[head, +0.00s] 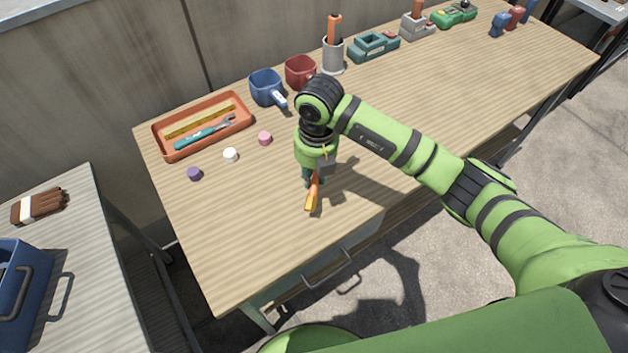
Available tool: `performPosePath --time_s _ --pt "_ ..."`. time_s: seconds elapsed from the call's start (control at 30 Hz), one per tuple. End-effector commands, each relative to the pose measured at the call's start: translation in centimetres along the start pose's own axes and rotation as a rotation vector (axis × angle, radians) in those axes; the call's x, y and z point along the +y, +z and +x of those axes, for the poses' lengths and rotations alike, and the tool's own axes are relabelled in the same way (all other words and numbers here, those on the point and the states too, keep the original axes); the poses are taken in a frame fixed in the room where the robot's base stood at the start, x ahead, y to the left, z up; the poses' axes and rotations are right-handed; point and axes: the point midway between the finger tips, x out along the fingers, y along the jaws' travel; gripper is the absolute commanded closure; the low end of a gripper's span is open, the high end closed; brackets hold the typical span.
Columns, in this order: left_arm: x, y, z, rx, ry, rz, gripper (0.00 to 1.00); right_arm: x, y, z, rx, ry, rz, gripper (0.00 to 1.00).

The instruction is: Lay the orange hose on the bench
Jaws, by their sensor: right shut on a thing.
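The orange hose (312,194) shows as a short orange piece just below my right gripper (314,180), over the near part of the wooden bench (250,230). My right gripper points down and is shut on the hose; its fingers are mostly hidden by the wrist and arm. The hose is at or just above the bench top; I cannot tell whether it touches. My left gripper is not in the head view.
An orange tray (164,150) with tools, a blue mug (266,86), a red mug (300,70) and a grey cup (333,55) stand along the back. Small white (230,155), pink (264,138) and purple (194,174) pieces lie left of the gripper. The bench's front left is clear.

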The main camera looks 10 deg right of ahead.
Motion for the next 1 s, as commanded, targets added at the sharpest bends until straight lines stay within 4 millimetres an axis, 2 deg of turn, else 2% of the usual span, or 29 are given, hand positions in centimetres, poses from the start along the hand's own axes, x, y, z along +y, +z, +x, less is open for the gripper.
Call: performPosePath --time_s 0.2,0.3,0.7,0.73,0.77,1.0 --pt "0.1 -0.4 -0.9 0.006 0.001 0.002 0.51 -0.2 -0.1 2.9 0.005 -0.003 0.001 1.0" --pt "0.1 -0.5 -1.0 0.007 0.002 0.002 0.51 -0.2 0.0 3.7 0.001 -0.001 0.0 1.0" --pt "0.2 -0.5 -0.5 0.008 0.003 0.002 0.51 -0.2 0.0 4.4 0.0 -0.001 0.0 1.0" --pt "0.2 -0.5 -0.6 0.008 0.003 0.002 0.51 -0.2 0.0 4.3 0.0 -0.001 0.0 0.64" --pt "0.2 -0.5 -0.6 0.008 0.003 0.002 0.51 -0.2 0.0 4.2 0.001 -0.001 0.0 0.52" --pt "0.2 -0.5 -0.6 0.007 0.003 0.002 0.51 -0.2 0.0 4.2 0.001 -0.001 0.0 0.52"
